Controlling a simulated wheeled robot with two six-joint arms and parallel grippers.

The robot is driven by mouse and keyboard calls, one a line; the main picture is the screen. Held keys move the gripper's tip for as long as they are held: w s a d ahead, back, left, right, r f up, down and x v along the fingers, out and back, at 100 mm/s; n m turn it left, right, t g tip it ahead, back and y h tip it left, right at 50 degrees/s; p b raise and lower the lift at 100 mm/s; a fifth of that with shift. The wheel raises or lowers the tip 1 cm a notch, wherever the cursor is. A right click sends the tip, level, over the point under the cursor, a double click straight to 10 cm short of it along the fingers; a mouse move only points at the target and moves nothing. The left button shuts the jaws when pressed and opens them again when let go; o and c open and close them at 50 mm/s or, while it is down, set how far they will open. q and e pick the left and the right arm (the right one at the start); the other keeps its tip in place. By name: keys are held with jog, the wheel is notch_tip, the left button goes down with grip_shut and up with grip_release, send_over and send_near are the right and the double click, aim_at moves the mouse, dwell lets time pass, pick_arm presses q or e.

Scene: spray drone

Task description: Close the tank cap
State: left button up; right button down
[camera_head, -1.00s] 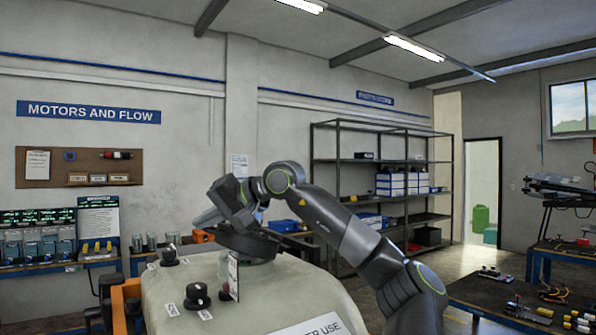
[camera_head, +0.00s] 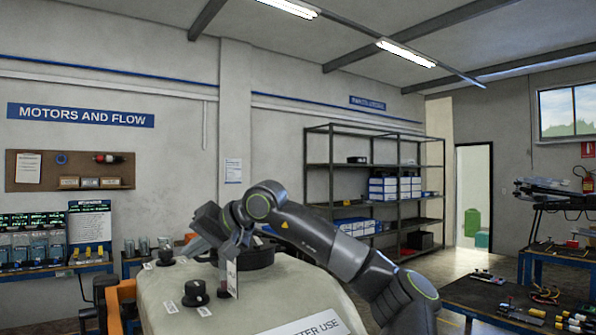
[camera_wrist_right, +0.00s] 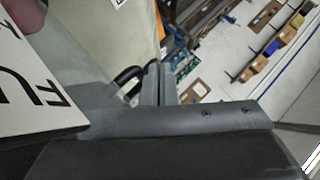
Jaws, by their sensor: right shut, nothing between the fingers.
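The beige tank (camera_head: 262,295) stands in front of me in the head view. Its round black cap (camera_head: 258,257) lies low and nearly flat over the opening on top. Part of the cap is hidden behind my right gripper, so I cannot tell whether it is fully seated. My right gripper (camera_head: 207,238) is at the cap's left side. In the right wrist view its fingers (camera_wrist_right: 158,84) are together with nothing between them. I cannot tell whether it touches the cap. My left gripper is out of view.
Black knobs (camera_head: 194,292) and a small upright tag (camera_head: 232,275) stand on the tank top near the gripper. A white lettered card (camera_wrist_right: 35,85) fills the left of the wrist view. Shelves (camera_head: 375,167) and a tool table (camera_head: 480,292) stand beyond.

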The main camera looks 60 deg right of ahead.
jog(key=shift+s, duration=0.15)
jog(key=shift+s+d+r+b, duration=0.2)
jog(key=shift+s+b, duration=0.35)
jog(key=shift+b, duration=0.2)
jog(key=a+b+v, duration=0.1)
jog(key=b+v, duration=0.3)
jog(key=v, duration=1.2)
jog(key=shift+d+r+b, duration=0.2)
jog(key=shift+d+b, duration=0.15)
jog(key=shift+d, duration=0.1)
jog(key=shift+w, duration=0.15)
